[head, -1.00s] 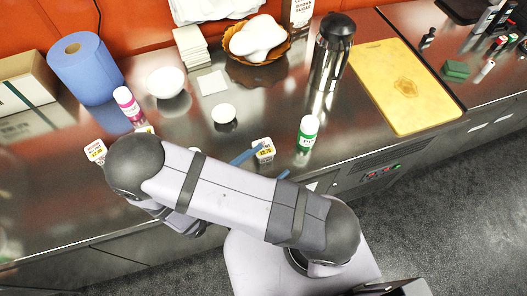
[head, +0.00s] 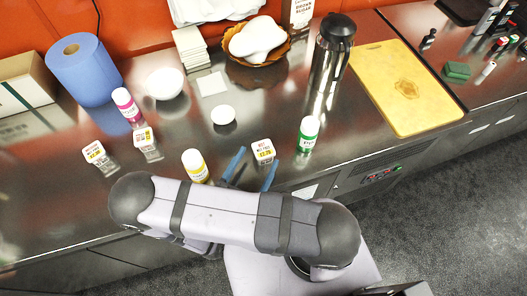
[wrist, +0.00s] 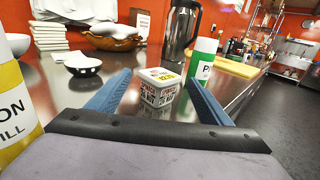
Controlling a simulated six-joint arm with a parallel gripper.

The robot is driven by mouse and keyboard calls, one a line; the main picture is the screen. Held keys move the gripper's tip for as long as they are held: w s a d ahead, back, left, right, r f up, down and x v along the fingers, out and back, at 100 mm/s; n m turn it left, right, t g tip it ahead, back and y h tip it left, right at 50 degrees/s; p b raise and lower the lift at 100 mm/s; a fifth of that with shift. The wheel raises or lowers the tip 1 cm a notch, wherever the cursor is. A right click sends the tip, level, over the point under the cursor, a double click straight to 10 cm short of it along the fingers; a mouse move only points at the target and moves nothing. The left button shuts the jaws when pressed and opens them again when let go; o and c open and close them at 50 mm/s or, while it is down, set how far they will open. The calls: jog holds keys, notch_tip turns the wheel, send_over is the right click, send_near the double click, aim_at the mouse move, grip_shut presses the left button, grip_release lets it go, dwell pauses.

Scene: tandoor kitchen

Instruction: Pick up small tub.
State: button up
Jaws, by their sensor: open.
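A small white tub (head: 263,151) with red and yellow lettering stands upright on the steel counter. My gripper (head: 256,165) is open, its two blue fingers pointing at this tub from the near side. In the wrist view the tub (wrist: 160,92) shows between and just beyond the fingers of my gripper (wrist: 160,82). I cannot tell whether the fingertips reach past its near face. Two similar small tubs stand to the left, one (head: 94,152) farther left and one (head: 147,138) nearer the pink-labelled bottle.
A green-labelled bottle (head: 308,134) stands close right of the tub, a yellow-labelled bottle (head: 195,166) left of my gripper. A yellow board (head: 400,90) lies right. The counter's front edge is near.

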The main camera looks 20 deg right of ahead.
aim_at(268, 141)
jog(key=shift+x, duration=2.55)
jog(key=shift+f, duration=0.2)
jog(key=shift+c, duration=0.6)
jog(key=c, duration=0.8)
